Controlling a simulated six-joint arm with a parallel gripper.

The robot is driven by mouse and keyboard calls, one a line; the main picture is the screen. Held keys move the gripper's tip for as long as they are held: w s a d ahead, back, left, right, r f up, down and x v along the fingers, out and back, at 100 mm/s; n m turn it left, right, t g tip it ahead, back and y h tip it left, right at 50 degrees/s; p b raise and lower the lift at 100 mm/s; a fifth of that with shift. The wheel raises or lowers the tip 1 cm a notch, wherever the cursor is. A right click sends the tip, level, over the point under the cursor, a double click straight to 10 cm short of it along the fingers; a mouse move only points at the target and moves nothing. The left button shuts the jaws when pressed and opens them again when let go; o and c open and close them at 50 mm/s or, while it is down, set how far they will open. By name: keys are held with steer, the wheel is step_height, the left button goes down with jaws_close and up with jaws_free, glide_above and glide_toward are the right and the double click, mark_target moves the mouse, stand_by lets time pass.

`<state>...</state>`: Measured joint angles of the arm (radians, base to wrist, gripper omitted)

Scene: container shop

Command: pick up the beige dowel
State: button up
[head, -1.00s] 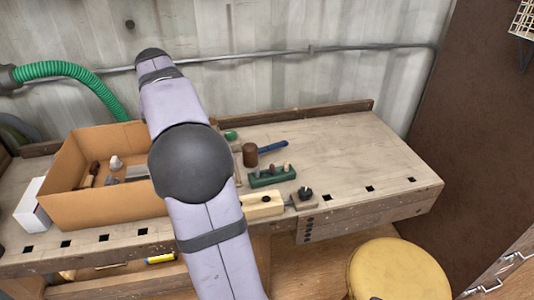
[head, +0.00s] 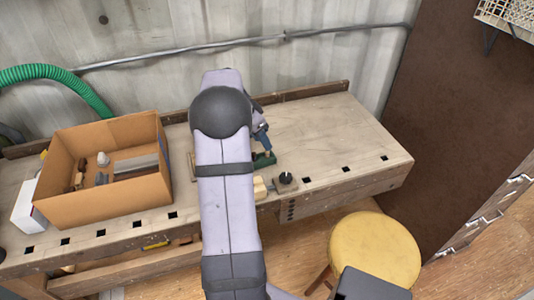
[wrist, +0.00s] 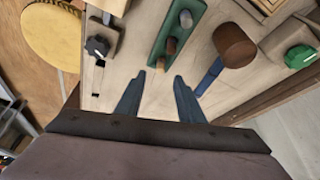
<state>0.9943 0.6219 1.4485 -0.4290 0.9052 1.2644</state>
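The green rack (wrist: 160,38) stands on the workbench with several upright pegs in it. The peg nearest my gripper looks beige or tan and seems to be the beige dowel (wrist: 161,64). A reddish-brown peg (wrist: 171,46) and a grey peg (wrist: 186,19) stand farther along the rack. My gripper (wrist: 159,78) is open and empty, its fingertips just short of the rack's near end in the wrist view. In the head view my gripper (head: 262,145) is over the rack (head: 264,161), and my arm hides most pegs.
A mallet with a brown head (wrist: 234,45) and blue handle lies beside the rack. A dark knob on a wooden block (head: 286,181) stands near the bench's front edge. A cardboard box (head: 115,201) stands at the left. The bench's right side is clear.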

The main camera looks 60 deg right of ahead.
mark_target(267, 155)
steer(key=shift+a+p+x, duration=0.2)
steer(key=shift+p+x, duration=0.65)
steer(key=shift+x, duration=1.95)
steer(key=shift+w+f, duration=0.15)
steer(key=shift+w, duration=0.05)
steer(key=shift+c, duration=0.7)
jaws_close()
